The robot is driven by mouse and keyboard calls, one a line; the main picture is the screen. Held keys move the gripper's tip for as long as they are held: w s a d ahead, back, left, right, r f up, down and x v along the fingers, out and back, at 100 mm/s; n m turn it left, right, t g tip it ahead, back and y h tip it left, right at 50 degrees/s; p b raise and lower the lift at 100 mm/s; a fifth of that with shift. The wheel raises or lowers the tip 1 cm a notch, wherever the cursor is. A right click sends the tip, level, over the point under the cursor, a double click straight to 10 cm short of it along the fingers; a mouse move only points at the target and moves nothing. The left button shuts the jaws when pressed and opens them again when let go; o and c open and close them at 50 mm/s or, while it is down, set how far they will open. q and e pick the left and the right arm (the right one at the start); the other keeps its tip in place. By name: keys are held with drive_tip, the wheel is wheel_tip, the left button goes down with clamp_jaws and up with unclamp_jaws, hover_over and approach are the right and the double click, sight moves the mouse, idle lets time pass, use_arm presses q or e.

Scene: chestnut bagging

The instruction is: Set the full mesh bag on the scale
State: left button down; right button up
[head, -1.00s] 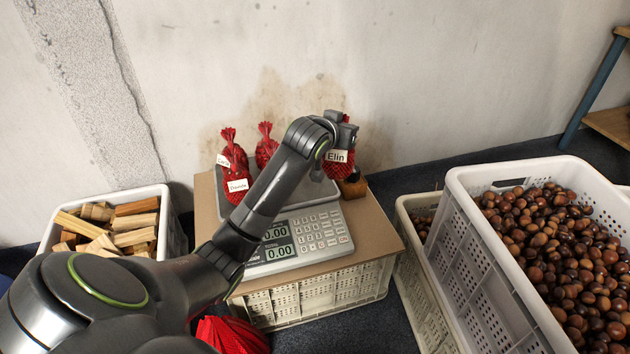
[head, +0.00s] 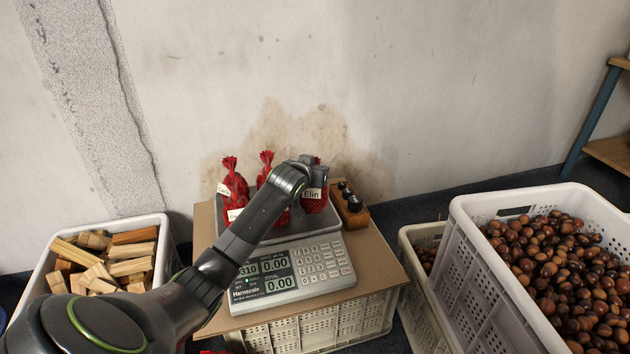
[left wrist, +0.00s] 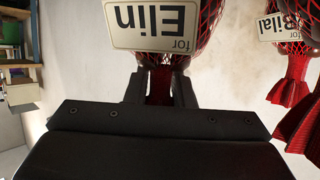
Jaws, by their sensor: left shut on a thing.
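The full red mesh bag labelled Elin (head: 314,206) hangs upright at the right part of the plate of the scale (head: 338,275). It appears to touch the plate, though my arm hides part of that contact. My left gripper (head: 316,163) is shut on the bag's neck. In the left wrist view the neck sits between the two fingers (left wrist: 160,88), and the Elin tag (left wrist: 153,24) is upside down. The scale's weight display shows digits ending in 310, partly covered by my arm. My right gripper is in neither view.
A wooden weight block (head: 352,207) stands right of the scale. Crates of wood (head: 162,228) and chestnuts (head: 478,262) flank the cardboard-topped crate.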

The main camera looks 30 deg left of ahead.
use_arm(q)
drive_tip(key=shift+f, duration=1.1)
drive_tip(key=c, duration=1.2)
unclamp_jaws()
drive_tip(key=shift+f, duration=0.1)
drive_tip(key=shift+c, duration=0.2)
